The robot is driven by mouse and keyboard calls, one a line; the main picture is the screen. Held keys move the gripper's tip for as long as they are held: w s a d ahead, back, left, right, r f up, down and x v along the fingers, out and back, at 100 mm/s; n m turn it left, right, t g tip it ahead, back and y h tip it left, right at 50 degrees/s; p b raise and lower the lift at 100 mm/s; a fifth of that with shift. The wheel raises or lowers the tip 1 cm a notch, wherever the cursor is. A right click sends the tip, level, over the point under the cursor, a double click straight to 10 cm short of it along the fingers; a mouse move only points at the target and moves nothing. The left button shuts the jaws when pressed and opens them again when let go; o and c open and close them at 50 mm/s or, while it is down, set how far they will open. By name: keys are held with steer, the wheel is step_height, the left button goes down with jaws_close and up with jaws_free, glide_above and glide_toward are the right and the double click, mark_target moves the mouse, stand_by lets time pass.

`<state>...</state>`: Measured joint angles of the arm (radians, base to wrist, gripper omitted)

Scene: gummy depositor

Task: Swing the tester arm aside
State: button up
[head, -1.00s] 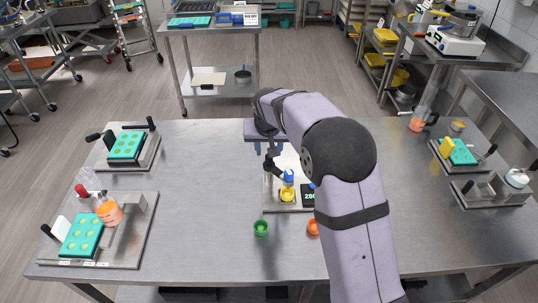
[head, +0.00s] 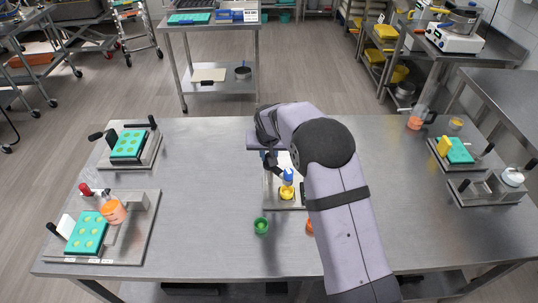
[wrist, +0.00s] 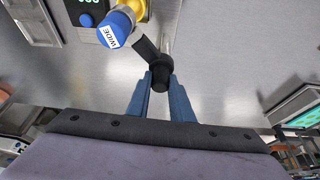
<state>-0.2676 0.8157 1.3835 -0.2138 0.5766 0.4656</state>
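The tester arm (wrist: 146,47) is a black bar with a blue end labelled WIDE (wrist: 115,29), above a yellow piece (wrist: 136,9) on the stand. In the head view the blue end (head: 288,176) hangs over the yellow cup (head: 287,193) in the table's middle. A black upright knob (wrist: 160,78) is at the bar's other end. My gripper (wrist: 160,88) has its blue fingers on both sides of this knob, their inner faces close against it. In the head view my arm hides most of the gripper and the stand's display.
A green cup (head: 261,226) stands in front of the stand, and an orange cup (head: 309,226) is partly behind my arm. Trays with teal moulds (head: 87,233) stand at left and right.

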jaws_close()
steer(key=shift+n, duration=0.3)
steer(key=shift+n+y, duration=0.5)
steer(key=shift+n, duration=0.4)
steer(key=n+y+b, duration=0.1)
steer(key=n+b, duration=0.1)
steer(key=n+g+y+b, duration=0.1)
steer(key=n+b, duration=0.1)
steer(key=n, duration=0.1)
steer(key=shift+w+f, duration=0.1)
steer(key=shift+f, duration=0.1)
steer(key=n+b, duration=0.2)
steer(key=n, duration=0.1)
steer(key=shift+r+g+y, duration=0.1)
steer(key=shift+g+y, duration=0.2)
steer(key=shift+y, duration=0.1)
steer(key=shift+r+n+g+y, duration=0.1)
steer(key=shift+n+g+y, duration=0.35)
steer(key=shift+n, duration=1.25)
steer(key=o, duration=0.7)
jaws_free()
steer(key=shift+g+h, duration=0.25)
